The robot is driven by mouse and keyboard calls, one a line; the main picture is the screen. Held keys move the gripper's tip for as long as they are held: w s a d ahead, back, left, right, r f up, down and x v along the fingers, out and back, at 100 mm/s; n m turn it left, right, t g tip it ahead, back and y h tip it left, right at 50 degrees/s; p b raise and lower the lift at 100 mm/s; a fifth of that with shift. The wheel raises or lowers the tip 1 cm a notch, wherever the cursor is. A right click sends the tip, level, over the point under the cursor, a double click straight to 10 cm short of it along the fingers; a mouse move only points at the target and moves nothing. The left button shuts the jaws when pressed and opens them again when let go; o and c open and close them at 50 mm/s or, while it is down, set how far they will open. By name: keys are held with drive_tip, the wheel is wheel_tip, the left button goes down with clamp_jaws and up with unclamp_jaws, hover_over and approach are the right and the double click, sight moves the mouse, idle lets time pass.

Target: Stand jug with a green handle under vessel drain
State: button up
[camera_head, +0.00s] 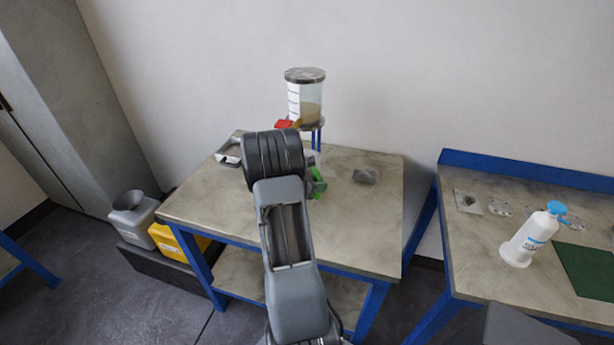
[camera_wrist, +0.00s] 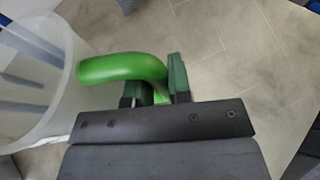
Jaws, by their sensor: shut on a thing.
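In the wrist view, my gripper (camera_wrist: 156,92) is shut on the green handle (camera_wrist: 115,68) of the jug. The jug's translucent body (camera_wrist: 50,95) is at the left of that view. In the head view, only a bit of green (camera_head: 317,182) shows beside my arm, and most of the jug is hidden behind it. The vessel (camera_head: 305,98) is a clear cylinder with a dark lid and brownish contents, on a blue-legged stand at the back of the table. A red part (camera_head: 287,124) shows at its lower left. The drain outlet is hidden behind my arm.
The table (camera_head: 375,225) has bare room at the right. A grey lump (camera_head: 366,175) and a grey-white bracket-like item (camera_head: 230,155) lie on it. A white bottle (camera_head: 533,235) is on the right bench.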

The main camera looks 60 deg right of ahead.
clamp_jaws()
drive_tip(key=shift+r, duration=0.15)
